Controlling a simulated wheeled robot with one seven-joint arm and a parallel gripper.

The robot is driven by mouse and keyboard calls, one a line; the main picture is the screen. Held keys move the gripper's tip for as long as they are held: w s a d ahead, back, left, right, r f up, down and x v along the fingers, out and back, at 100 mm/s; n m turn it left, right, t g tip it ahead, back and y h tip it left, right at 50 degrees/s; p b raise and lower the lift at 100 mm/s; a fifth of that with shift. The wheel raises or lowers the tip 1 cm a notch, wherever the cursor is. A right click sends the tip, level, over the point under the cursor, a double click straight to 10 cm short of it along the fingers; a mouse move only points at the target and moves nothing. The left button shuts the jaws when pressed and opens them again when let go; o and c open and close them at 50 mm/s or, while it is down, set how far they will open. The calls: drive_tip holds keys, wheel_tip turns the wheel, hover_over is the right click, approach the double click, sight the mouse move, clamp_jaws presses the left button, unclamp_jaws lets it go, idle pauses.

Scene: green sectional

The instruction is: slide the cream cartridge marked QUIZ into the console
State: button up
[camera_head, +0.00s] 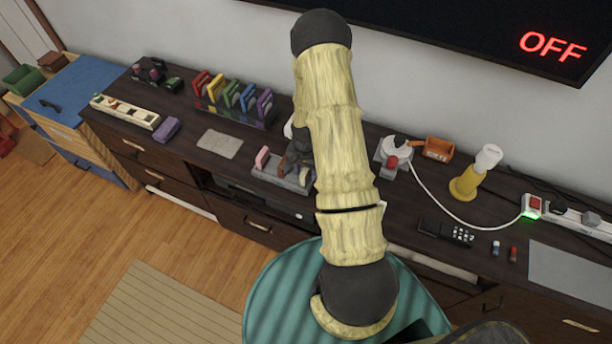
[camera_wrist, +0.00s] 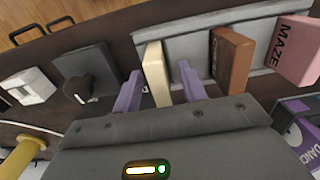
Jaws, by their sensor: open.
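In the wrist view my gripper (camera_wrist: 160,68) is open, with its two purple fingers on either side of a cream cartridge (camera_wrist: 153,68). A gap shows on each side of the cartridge. It stands upright at the end of a grey tray (camera_wrist: 194,48); no lettering on it is visible from here. A brown cartridge (camera_wrist: 231,55) and a pink one marked MAZE (camera_wrist: 296,48) stand in the same tray. I cannot tell which object is the console.
A dark box with a knob (camera_wrist: 86,76) is left of the tray in the wrist view. A purple case (camera_wrist: 303,132) is close at right. A rack of coloured cases (camera_head: 236,113), a yellow lamp (camera_head: 464,187) and a remote (camera_head: 445,231) share the cabinet top.

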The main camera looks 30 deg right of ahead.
clamp_jaws()
drive_tip(key=shift+r, duration=0.1)
wheel_tip(320, 180, up, 10)
drive_tip(key=shift+f+b, duration=0.1)
drive_tip(key=shift+b, duration=0.75)
idle(0.4)
